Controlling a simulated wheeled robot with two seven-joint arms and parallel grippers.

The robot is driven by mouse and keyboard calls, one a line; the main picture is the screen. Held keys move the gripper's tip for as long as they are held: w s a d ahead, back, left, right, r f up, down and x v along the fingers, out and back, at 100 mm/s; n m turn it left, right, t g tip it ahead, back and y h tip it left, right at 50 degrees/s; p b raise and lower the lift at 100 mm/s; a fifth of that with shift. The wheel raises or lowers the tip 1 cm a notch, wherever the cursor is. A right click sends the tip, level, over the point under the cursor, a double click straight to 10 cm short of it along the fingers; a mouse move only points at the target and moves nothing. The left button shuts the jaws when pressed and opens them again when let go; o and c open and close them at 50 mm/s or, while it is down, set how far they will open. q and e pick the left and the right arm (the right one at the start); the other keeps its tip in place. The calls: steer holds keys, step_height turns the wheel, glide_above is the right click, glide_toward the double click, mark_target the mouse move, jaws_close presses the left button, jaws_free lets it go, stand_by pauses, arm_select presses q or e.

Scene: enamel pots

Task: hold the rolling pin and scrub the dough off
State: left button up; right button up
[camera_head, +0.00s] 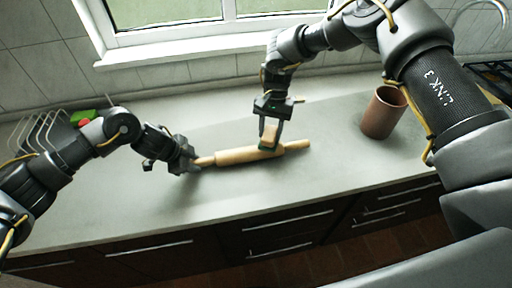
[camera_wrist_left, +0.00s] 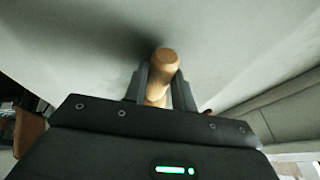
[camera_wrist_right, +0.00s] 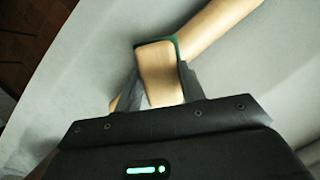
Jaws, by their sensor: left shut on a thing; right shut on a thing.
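The wooden rolling pin (camera_head: 236,156) lies lengthwise along the grey counter. My left gripper (camera_head: 193,161) is shut on its left handle; in the left wrist view the handle's end (camera_wrist_left: 165,62) shows between the fingers. My right gripper (camera_head: 270,122) is shut on a wooden block-shaped scrubber (camera_head: 269,135) with a green underside, held upright on or just over the pin's right part. In the right wrist view the scrubber (camera_wrist_right: 157,72) sits between the fingers, with the pin (camera_wrist_right: 215,25) behind it. I cannot make out dough on the pin.
A brown cup (camera_head: 383,112) stands on the counter at the right, near my right arm. A wire rack (camera_head: 40,135) with a red and green thing is at the far left. The counter (camera_head: 330,185) in front of the pin is clear. A window is behind.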

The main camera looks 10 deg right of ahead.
steer(key=shift+f, duration=0.95)
steer(key=shift+d+r, duration=0.15)
steer(key=shift+d, duration=0.45)
steer(key=shift+a, duration=0.1)
steer(key=shift+a, duration=0.55)
